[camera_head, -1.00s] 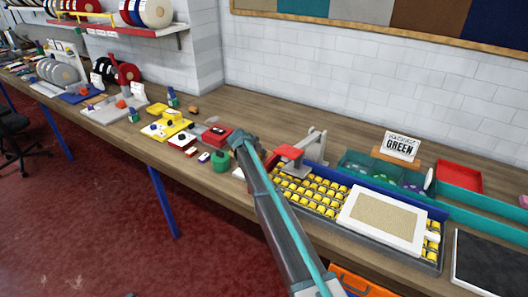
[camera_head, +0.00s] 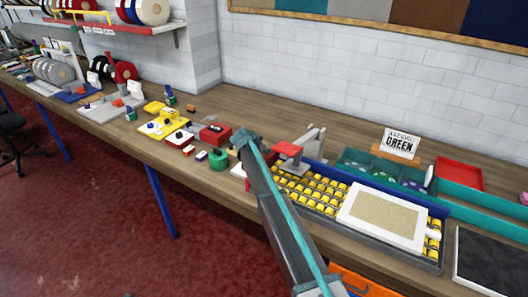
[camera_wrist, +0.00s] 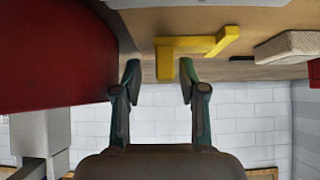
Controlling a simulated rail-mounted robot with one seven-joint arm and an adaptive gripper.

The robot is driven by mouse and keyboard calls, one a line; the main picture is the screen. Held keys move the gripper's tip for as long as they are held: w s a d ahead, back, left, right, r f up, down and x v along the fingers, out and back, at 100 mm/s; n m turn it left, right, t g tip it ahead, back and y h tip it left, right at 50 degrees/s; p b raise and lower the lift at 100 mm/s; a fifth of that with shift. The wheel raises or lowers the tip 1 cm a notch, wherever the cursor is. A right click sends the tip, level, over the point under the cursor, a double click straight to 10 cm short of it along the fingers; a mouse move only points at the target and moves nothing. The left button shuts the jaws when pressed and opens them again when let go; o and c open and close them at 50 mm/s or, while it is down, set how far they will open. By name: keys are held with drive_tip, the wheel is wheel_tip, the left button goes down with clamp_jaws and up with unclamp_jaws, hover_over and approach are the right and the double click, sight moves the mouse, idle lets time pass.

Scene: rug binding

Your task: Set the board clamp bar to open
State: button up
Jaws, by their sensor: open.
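My gripper (camera_head: 247,140) is over the workbench, left of a grey press-like fixture with a red top (camera_head: 288,149) and pale upright arms (camera_head: 314,139). In the wrist view my gripper (camera_wrist: 158,72) has its two dark fingers apart, with nothing held. A yellow L-shaped bar (camera_wrist: 195,45) lies beyond the fingertips, near the right finger; I cannot tell whether it touches. I cannot tell for sure which part is the board clamp bar. My arm hides some of the bench beside the fixture.
A large red body (camera_wrist: 50,55) fills the wrist view's upper left, close to the left finger. A red box (camera_head: 215,134) and green roll (camera_head: 219,158) stand left of my gripper. A tray of yellow pieces (camera_head: 310,192) and a white-framed board (camera_head: 385,218) lie to the right.

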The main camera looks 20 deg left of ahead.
drive_tip(key=d+v, duration=0.1)
drive_tip(key=v, duration=1)
drive_tip(key=shift+s+a+r, duration=0.25)
drive_tip(key=shift+a+r, duration=0.05)
drive_tip(key=shift+a, duration=0.2)
